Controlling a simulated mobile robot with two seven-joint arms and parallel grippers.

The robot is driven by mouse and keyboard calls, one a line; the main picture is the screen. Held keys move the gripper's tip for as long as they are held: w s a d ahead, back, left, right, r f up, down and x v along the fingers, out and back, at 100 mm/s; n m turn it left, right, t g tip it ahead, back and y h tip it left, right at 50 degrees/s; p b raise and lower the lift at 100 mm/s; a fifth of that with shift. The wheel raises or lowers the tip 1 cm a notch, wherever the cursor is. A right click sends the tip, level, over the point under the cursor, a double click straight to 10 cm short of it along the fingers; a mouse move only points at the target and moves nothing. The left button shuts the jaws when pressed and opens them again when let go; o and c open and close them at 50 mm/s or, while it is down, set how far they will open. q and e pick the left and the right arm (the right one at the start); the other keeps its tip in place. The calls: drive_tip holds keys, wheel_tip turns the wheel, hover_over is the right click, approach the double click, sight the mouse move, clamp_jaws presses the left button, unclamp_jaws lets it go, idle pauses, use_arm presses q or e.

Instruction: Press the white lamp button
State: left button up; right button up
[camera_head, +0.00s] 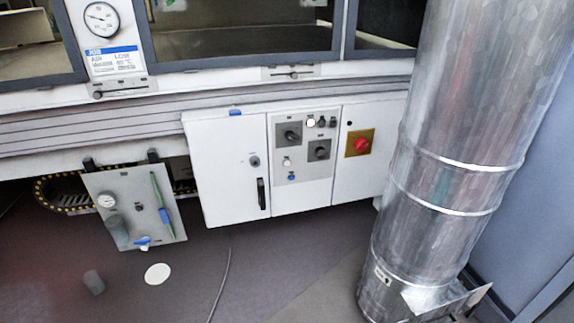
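A grey control panel (304,147) is set in the front of a white cabinet under the machine. At its top, a small round white lamp button (311,122) looks bright, beside small dark fittings (326,122). Two dark rotary knobs (291,136) are also on the panel. The labels are too small to read. Neither of my grippers is in view, and nothing touches the panel.
A red knob on a yellow plate (360,143) is right of the panel. A cabinet door with a black handle (262,193) is left. A large metal duct (450,160) stands at right. A hanging gauge plate (135,207) is at left. Floor before the cabinet is mostly clear.

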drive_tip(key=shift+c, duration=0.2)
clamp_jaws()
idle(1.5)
